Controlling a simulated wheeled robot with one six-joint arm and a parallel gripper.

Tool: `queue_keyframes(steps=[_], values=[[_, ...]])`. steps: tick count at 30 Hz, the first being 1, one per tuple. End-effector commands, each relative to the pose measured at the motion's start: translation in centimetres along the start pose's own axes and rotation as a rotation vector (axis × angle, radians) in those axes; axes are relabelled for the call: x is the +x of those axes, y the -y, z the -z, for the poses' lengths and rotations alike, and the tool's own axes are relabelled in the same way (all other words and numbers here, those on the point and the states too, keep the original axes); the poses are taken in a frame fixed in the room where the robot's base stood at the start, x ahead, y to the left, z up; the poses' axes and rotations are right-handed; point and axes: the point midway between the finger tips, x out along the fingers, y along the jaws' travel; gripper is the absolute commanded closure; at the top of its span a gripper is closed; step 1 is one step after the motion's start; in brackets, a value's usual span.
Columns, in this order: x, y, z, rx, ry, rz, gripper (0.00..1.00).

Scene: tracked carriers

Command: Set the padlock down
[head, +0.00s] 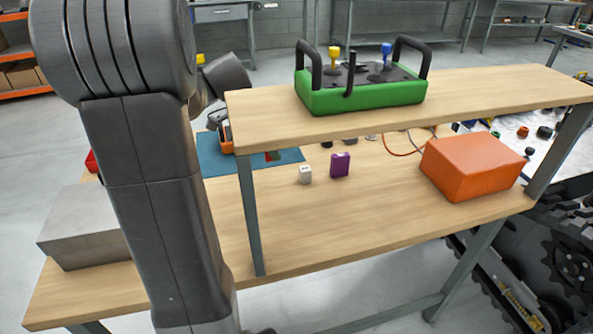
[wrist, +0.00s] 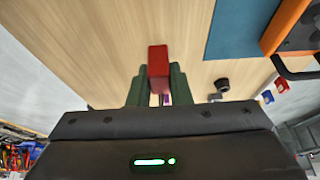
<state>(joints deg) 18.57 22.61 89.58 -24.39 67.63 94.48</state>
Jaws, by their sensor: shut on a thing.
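My gripper (wrist: 158,88) is shut on a red block-like thing, which I take to be the padlock (wrist: 157,62), in the wrist view. The dark green fingers press its two sides, and its body sticks out past their tips. No shackle shows. The wooden bench top (wrist: 110,35) lies beyond it; I cannot tell whether the padlock touches it.
A blue mat (wrist: 238,30) with an orange carrier (wrist: 288,22) lies to the right in the wrist view.

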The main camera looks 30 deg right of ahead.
Motion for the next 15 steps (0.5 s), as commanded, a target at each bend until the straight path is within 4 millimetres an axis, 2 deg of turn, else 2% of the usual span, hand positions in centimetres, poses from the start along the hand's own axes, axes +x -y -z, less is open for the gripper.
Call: queue_keyframes(steps=[3,6,15], values=[[2.6,-0.1,-1.1,-0.002,0.000,-0.007,1.00],[4.0,-0.1,-1.7,-0.003,0.000,-0.004,1.00],[6.6,-0.1,-2.8,-0.004,0.001,-0.004,1.00]])
